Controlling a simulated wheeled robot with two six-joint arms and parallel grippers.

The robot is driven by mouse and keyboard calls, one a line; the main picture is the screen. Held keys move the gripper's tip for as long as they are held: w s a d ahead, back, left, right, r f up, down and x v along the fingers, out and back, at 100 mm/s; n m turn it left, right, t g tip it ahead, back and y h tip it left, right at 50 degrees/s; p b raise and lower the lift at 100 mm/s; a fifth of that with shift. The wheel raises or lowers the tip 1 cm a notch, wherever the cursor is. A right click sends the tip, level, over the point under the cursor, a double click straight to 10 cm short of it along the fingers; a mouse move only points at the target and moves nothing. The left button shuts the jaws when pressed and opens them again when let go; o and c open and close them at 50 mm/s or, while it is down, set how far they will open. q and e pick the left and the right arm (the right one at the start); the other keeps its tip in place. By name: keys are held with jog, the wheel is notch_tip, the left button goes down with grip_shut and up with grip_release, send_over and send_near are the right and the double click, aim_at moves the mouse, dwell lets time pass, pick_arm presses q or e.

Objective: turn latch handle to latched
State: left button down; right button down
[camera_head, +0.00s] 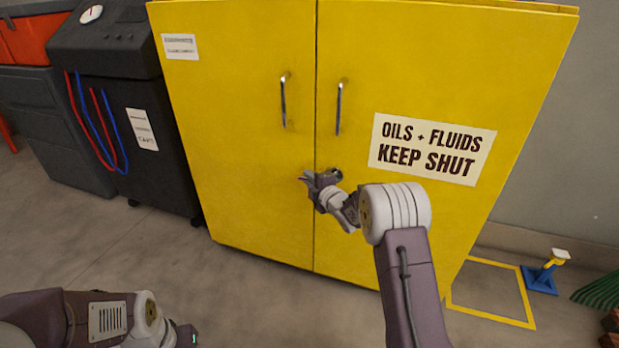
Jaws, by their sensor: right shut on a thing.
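A yellow two-door cabinet (235,130) fills the middle of the view, its doors meeting at a vertical seam. My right gripper (311,180) is at the seam, below the door pulls, shut on the latch handle. A small dark round part of the latch (336,172) shows just right of the gripper. The fingers hide most of the handle, so its angle is hard to tell. My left gripper (188,336) is low at the bottom left, away from the cabinet, and its jaws cannot be made out.
Two metal door pulls (283,102) hang beside the seam. A dark machine (130,115) with red and blue hoses stands left of the cabinet. A blue stand (542,275) is near a yellow floor square at right. The floor in front is clear.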

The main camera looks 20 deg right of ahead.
jog(key=shift+s+d+f+n+g+h+p, duration=0.1)
jog(key=shift+f+n+g+h+p, duration=0.4)
jog(key=shift+g, duration=0.3)
jog(key=s+d+f+n+g+h+p, duration=0.3)
jog(key=d+f+n+g+h+p, duration=0.2)
jog(key=n+g+h, duration=0.1)
jog(key=shift+s+d+f+n+g+h+p, duration=0.15)
jog(key=shift+s+d+n+g+h+p, duration=0.2)
jog(key=shift+g+h, duration=0.7)
jog(key=c, duration=1.4)
grip_release()
jog(key=shift+h, duration=0.25)
jog(key=shift+a, duration=0.1)
